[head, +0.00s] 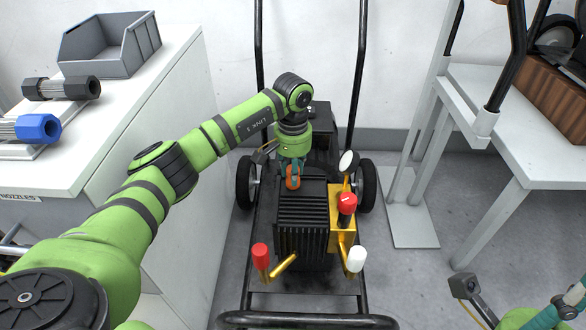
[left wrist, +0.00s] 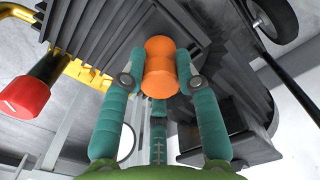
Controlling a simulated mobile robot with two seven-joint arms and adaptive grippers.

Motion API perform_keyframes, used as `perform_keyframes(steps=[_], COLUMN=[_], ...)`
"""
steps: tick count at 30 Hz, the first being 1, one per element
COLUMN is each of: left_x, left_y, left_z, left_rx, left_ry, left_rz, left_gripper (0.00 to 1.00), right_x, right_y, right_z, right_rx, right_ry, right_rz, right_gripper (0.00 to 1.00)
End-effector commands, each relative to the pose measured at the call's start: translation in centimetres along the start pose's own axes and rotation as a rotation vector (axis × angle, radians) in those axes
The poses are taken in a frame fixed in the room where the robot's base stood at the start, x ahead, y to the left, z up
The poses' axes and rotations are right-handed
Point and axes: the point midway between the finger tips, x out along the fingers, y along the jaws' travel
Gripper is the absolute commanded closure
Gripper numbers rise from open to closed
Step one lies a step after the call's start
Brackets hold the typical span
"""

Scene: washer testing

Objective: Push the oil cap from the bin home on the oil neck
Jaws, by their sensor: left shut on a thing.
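My left gripper (head: 292,182) is shut on the orange oil cap (head: 293,170), over the back of the black finned block of the machine (head: 300,222). The grey bin (head: 112,50) on the left counter shows no cap inside. My right gripper (head: 570,305) shows only partly at the lower right edge.
A red knob (head: 347,204), a white knob (head: 356,259) and another red knob (head: 261,256) stick up around the block. The black cart frame (head: 310,321) surrounds it. Dark and blue nozzles (head: 38,127) lie on the left counter. A white table (head: 500,130) stands right.

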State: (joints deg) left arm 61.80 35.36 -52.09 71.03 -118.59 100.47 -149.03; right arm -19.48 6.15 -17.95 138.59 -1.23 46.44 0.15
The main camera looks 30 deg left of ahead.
Motion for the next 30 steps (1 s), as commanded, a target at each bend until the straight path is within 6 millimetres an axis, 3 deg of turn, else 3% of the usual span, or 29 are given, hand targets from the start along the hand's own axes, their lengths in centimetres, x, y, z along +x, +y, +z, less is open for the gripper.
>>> perform_keyframes(steps=[14,15,16,17,30], left_x=[0.26,0.26,0.26,0.26,-0.6], left_y=[-0.03,-0.03,-0.03,-0.03,0.04], left_z=[0.0,0.0,0.0,0.0,-0.01], left_rx=[-0.001,-0.001,-0.001,-0.001,0.001], left_ry=[0.0,0.0,0.0,0.0,0.001], left_rz=[0.0,0.0,0.0,0.0,0.001], left_gripper=[0.91,0.56,0.44,0.41,0.41], right_x=[-0.13,-0.13,-0.13,-0.13,0.4], right_y=[0.13,0.13,0.13,0.14,0.15], right_z=[-0.25,-0.25,-0.24,-0.23,-0.23], right_rx=[-0.001,-0.001,-0.001,-0.001,-0.003], right_ry=[0.018,0.018,0.017,0.017,0.012], right_rz=[0.004,0.003,0.003,0.003,0.003], right_gripper=[1.0,1.0,1.0,1.0,1.0])
